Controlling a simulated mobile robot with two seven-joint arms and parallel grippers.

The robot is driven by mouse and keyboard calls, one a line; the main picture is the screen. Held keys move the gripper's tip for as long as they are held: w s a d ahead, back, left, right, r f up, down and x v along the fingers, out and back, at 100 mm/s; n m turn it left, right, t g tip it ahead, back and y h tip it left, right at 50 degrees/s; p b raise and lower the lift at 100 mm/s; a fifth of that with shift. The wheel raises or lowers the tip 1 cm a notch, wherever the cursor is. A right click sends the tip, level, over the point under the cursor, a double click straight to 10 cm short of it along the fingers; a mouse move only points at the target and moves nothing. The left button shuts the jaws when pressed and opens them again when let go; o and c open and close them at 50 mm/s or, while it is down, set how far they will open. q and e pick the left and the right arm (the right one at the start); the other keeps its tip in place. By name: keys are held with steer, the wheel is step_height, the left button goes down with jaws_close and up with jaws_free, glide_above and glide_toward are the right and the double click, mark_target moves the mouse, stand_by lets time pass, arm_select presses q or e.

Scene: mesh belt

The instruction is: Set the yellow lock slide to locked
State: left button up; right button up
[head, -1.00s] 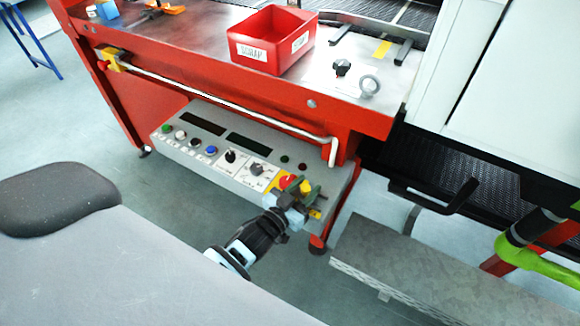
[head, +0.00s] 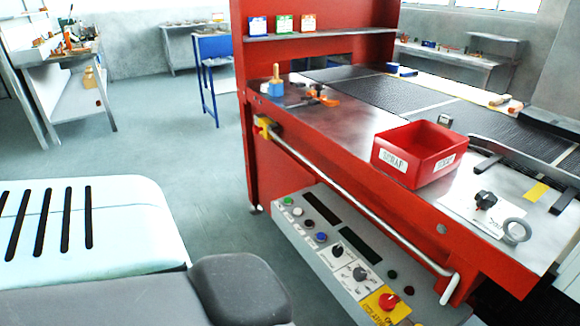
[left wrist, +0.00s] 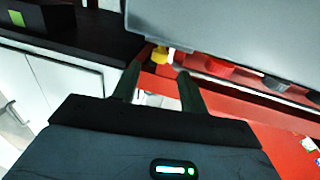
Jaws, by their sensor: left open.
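My left gripper (left wrist: 158,85) shows only in the left wrist view. Its two dark fingers are apart, with nothing held between them. A small yellow piece (left wrist: 160,55) shows beyond the fingertips, under a large grey surface; I cannot tell whether it is the lock slide or how far away it is. In the head view, a yellow plate (head: 373,305) with a red knob (head: 389,300) sits at the near right end of the grey control box (head: 345,279). No lock slide can be made out there, and the box's near end is cut off by the frame. My right gripper is not in view.
A red scrap bin (head: 412,160), a black knob (head: 486,200) and a grey ring (head: 516,231) are on the red-framed bench. A metal rail (head: 350,204) runs along its front above the control box. Floor (head: 200,190) is clear left of the bench.

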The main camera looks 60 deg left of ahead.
arm_select(q)
steer(key=s+a+g+p, duration=0.2)
steer(key=s+g+p, duration=0.1)
steer(key=s, duration=0.8)
steer(key=s+a+f+g+y+p, duration=0.1)
steer(key=s+g+p, duration=0.3)
steer(key=s, duration=0.8)
steer(key=shift+a+y+p, duration=0.3)
steer(key=shift+a+p, duration=0.05)
steer(key=shift+p, duration=0.65)
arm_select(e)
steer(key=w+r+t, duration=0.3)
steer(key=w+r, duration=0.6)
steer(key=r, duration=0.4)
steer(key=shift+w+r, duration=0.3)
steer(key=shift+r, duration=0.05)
arm_select(q)
steer(key=shift+s+f, duration=0.15)
